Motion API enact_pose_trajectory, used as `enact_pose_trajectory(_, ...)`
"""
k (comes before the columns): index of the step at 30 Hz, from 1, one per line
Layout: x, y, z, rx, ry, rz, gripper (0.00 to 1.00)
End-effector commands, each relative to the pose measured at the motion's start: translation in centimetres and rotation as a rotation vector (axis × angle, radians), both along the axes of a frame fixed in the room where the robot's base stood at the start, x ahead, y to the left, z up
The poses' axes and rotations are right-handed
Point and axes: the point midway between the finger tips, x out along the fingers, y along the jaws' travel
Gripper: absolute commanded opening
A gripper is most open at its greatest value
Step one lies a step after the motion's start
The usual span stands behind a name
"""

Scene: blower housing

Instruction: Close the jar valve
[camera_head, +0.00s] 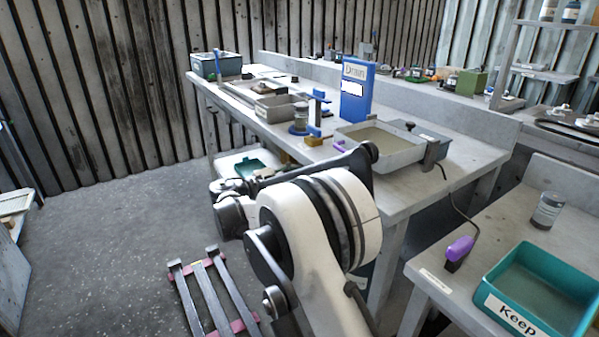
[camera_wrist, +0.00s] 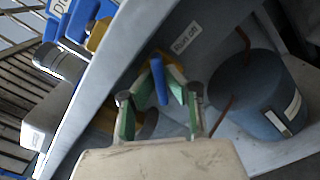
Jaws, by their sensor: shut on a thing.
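In the wrist view my gripper (camera_wrist: 163,78) has its green-padded fingers shut on a blue lever (camera_wrist: 160,84). Yellow valve parts (camera_wrist: 173,62) show behind the lever, near a "Run off" label (camera_wrist: 185,38) on the bench side. I cannot tell if this is the jar valve. Another yellow part (camera_wrist: 97,36) with blue pieces sits higher, at the bench edge. In the head view, a yellow valve body (camera_head: 314,141) with a blue handle (camera_head: 313,131) stands by a jar (camera_head: 300,117). My gripper is hidden behind my arm there.
A dark blue bucket (camera_wrist: 252,92) stands close right of my gripper, with a brown rod beside it. The bench edge slants past on the left. On the bench are a grey basin (camera_head: 380,149) and a blue sign (camera_head: 357,92). A teal "Keep" tray (camera_head: 540,290) is at right.

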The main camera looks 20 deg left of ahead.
Motion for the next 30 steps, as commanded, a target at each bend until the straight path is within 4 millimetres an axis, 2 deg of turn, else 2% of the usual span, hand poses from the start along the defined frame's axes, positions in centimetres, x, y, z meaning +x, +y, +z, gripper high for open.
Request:
enact_pose_trajectory(18, -0.07, -0.02, -0.13, 0.444, -0.357, 0.001, 0.00)
enact_pose_trajectory(30, -0.07, -0.02, -0.22, 0.627, -0.504, 0.001, 0.00)
